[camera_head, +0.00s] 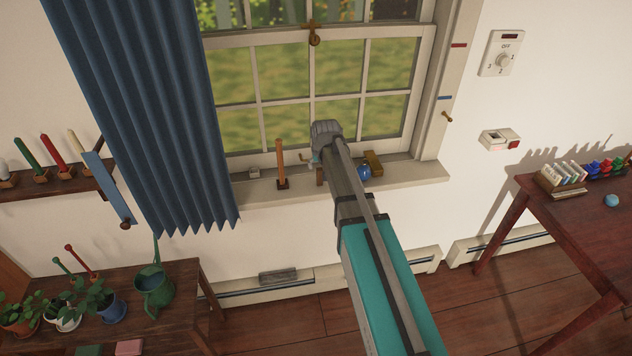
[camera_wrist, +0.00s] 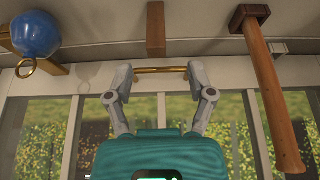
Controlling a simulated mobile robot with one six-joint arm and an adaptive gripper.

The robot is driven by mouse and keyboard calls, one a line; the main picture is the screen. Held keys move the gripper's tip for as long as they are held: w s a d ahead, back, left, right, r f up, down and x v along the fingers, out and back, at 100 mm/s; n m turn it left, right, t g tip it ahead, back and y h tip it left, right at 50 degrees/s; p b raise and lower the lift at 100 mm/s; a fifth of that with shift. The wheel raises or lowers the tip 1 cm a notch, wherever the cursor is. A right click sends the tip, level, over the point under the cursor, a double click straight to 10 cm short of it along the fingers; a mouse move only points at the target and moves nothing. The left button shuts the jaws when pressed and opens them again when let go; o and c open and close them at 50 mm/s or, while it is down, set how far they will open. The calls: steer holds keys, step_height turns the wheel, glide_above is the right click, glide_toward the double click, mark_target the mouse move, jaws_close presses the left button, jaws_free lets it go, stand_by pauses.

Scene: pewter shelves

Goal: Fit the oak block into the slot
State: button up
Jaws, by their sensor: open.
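My gripper (camera_wrist: 160,73) is open in front of the window, its two fingers spread at the ends of a horizontal brass bar (camera_wrist: 162,70). I cannot tell whether they touch it. A small brown wooden block (camera_wrist: 155,30) is on the sill just beyond the bar; in the head view it (camera_head: 320,177) is partly hidden by my arm. A yellower wooden block (camera_head: 373,161) lies farther right on the sill, behind a blue ball (camera_head: 364,172). Which one is the oak block is not certain. No slot shows clearly.
An upright wooden stick on a dark base (camera_head: 281,160) and a small pale box (camera_head: 254,173) stand left on the sill (camera_head: 408,174). A blue curtain (camera_head: 150,110) hangs farther left. The right end of the sill is clear.

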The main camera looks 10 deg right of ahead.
mark_target(320, 170)
steer(key=shift+w+f, duration=0.1)
steer(key=shift+f, duration=0.05)
stand_by(0.3)
steer(key=shift+b+x, duration=2.45)
steer(key=shift+x, duration=0.1)
steer(key=shift+d, duration=0.2)
jaws_close()
